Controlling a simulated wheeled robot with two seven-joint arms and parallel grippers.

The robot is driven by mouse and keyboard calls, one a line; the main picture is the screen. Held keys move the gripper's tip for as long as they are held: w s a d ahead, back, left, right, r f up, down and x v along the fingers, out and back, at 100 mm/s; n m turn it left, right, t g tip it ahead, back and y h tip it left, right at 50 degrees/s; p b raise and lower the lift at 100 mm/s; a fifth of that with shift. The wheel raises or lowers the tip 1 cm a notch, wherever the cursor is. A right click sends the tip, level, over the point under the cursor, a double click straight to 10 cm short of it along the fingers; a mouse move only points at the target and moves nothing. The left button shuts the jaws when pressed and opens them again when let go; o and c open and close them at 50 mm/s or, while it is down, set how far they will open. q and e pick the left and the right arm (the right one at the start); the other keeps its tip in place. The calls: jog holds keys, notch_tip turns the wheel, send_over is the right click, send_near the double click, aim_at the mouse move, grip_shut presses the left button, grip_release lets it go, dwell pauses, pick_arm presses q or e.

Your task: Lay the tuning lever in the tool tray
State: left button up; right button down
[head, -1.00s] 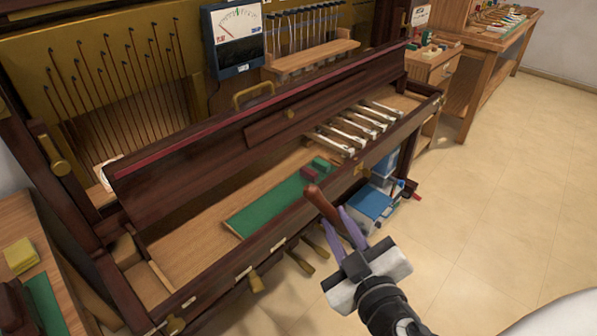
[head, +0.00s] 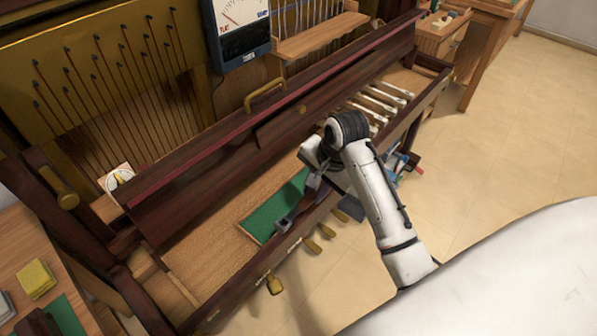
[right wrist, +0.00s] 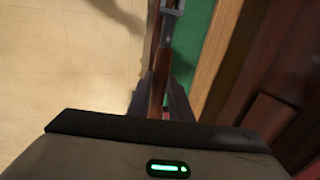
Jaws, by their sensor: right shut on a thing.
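The tuning lever has a red-brown handle (right wrist: 160,72) and a metal head (right wrist: 170,10) at the top of the right wrist view. My right gripper (right wrist: 161,98) is shut on the handle. In the head view this gripper (head: 305,196) is at the front right of the green-lined tool tray (head: 262,222), over or near the piano's front rail. The tray's green lining also shows right of the lever in the right wrist view (right wrist: 199,38). My right arm hides the tray's right end. I cannot tell whether the lever touches anything. My left gripper is not in view.
The dark piano front rail (head: 232,288) runs along the tray's near side. The raised fallboard (head: 190,180) stands behind the tray. Several white keys (head: 385,97) lie to the right, past my arm. Bare wooden bed (head: 205,255) is free left of the tray.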

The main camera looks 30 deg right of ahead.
jog(key=shift+w+a+r, duration=0.35)
jog(key=shift+a+r, duration=0.1)
jog(key=shift+a, duration=0.3)
jog(key=shift+w+a+y, duration=0.3)
jog(key=shift+a, duration=0.1)
jog(key=shift+w+a+f, duration=0.25)
jog(key=shift+w+f, duration=0.5)
jog(key=shift+f, duration=0.3)
jog(key=shift+w+a+f, duration=0.3)
jog(key=shift+w+f, duration=0.45)
jog(key=shift+f, duration=0.25)
jog(key=shift+w+a+f, duration=0.25)
jog(key=shift+w+f, duration=0.5)
jog(key=shift+f, duration=0.3)
jog(key=shift+f+b, duration=0.45)
jog(key=shift+f, duration=0.9)
